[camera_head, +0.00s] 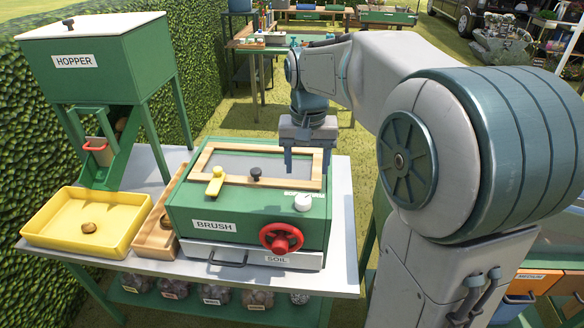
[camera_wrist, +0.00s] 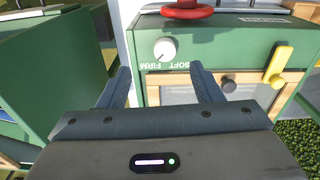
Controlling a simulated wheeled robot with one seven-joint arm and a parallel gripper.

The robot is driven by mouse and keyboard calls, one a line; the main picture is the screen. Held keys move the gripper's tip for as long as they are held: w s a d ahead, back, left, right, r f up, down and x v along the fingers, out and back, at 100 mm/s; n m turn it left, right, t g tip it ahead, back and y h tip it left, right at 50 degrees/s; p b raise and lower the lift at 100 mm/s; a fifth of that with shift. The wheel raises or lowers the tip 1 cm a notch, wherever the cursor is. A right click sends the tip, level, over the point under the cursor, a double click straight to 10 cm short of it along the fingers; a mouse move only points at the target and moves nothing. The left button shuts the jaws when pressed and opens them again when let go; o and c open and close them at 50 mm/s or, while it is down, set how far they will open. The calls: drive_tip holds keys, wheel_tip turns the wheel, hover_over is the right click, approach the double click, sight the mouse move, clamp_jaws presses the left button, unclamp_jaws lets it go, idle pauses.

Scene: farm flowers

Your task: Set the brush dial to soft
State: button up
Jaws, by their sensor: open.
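The brush machine (camera_head: 250,222) is a green box on the table with a BRUSH label. Its white round dial (camera_head: 303,202) sits at the right front of the top; it also shows in the wrist view (camera_wrist: 165,49). Small lettering for soft and firm (camera_wrist: 166,66) runs beside the dial, upside down in the wrist view. The dial's pointer is too small to read surely. My gripper (camera_head: 306,165) is open and empty, pointing down above the machine's back right part. In the wrist view its fingertips (camera_wrist: 160,70) appear either side of the lettering, apart from the dial.
A yellow lever (camera_head: 214,181) and a dark knob (camera_head: 255,173) stand on the wooden-framed lid. A red handwheel (camera_head: 281,238) and the SOIL drawer (camera_head: 240,257) are on the front. The hopper (camera_head: 100,60), yellow tray (camera_head: 60,219) and wooden tray (camera_head: 154,240) stand left.

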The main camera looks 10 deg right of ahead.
sight(303, 199)
drive_tip(key=shift+m, duration=0.3)
drive_tip(key=w+f, duration=0.1)
drive_tip(key=f, duration=0.3)
drive_tip(key=w+f+p, duration=0.1)
drive_tip(key=f, duration=0.3)
drive_tip(key=w+f, duration=0.1)
drive_tip(key=f, duration=0.3)
drive_tip(key=shift+w+d+f, duration=0.1)
drive_tip(key=shift+d+f, duration=0.05)
drive_tip(key=shift+f, duration=0.25)
drive_tip(key=c, duration=1)
